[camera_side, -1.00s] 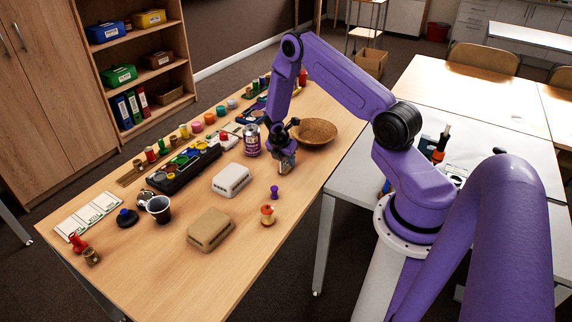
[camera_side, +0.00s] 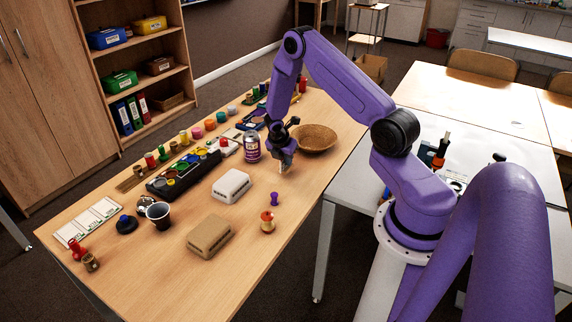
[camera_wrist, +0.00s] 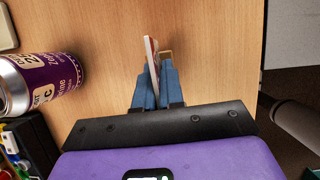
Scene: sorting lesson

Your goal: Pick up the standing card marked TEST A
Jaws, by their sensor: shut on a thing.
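In the wrist view a thin white card with a reddish edge (camera_wrist: 151,58) stands between the two blue fingers of my gripper (camera_wrist: 154,88). The fingers are shut on it. The card is seen nearly edge-on, so its marking cannot be read. In the side view my gripper (camera_side: 283,165) points down over the table, in front of the woven bowl. The card is too small to make out clearly there.
A purple can (camera_side: 251,148) stands left of my gripper, and the woven bowl (camera_side: 313,137) is behind it to the right. A white box (camera_side: 231,186), a purple peg (camera_side: 274,199) and a tan box (camera_side: 209,236) are nearer.

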